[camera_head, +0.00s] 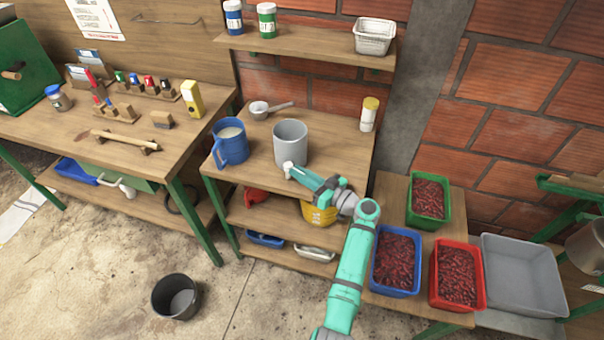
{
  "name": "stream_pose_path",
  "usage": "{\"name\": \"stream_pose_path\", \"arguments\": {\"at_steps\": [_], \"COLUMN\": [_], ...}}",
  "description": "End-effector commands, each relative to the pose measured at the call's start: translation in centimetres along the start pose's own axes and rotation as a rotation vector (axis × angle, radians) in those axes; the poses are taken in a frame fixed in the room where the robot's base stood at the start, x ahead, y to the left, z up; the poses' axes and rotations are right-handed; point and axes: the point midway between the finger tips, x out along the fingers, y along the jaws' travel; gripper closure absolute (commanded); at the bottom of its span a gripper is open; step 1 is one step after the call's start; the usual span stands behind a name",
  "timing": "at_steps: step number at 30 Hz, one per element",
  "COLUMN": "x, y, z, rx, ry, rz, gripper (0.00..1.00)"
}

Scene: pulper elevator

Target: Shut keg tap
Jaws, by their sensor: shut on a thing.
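A grey, open-topped cylindrical vessel (290,145) stands upright near the front of the wooden bench shelf; it may be the keg. My gripper (297,175) reaches in from the lower right to just below and in front of it. A small pale piece (288,167) shows at my gripper's tip, by the foot of the vessel; it may be part of the tap. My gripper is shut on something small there. The fingers hide most of it, so I cannot tell the tap's handle position.
A blue jug (230,144) with pale contents stands close left of the vessel. A yellow container (318,212) sits on the shelf below my gripper. Blue (396,262), red (457,275) and green (428,201) bins of red cherries stand right. A dark bucket (175,297) is on the floor.

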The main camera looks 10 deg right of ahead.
Motion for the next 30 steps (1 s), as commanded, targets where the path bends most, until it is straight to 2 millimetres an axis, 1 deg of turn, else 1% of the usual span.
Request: {"name": "stream_pose_path", "arguments": {"at_steps": [11, 12, 14, 15, 24, 26, 30], "x": [-0.1, -0.1, -0.1, -0.1, -0.2, -0.6, -2.4], "y": [0.1, 0.1, 0.1, 0.1, 0.1, 0.1, 0.1], "z": [0.1, 0.1, 0.1, 0.1, 0.0, 0.0, 0.1], "rx": [0.001, 0.001, 0.001, 0.001, 0.0, 0.0, 0.001], "ry": [-0.002, -0.002, -0.002, -0.001, 0.0, 0.0, 0.0], "rz": [0.002, 0.002, 0.002, 0.002, 0.002, 0.003, 0.005], "gripper": [1.0, 0.86, 0.71, 0.69, 0.69, 0.69, 0.69]}}
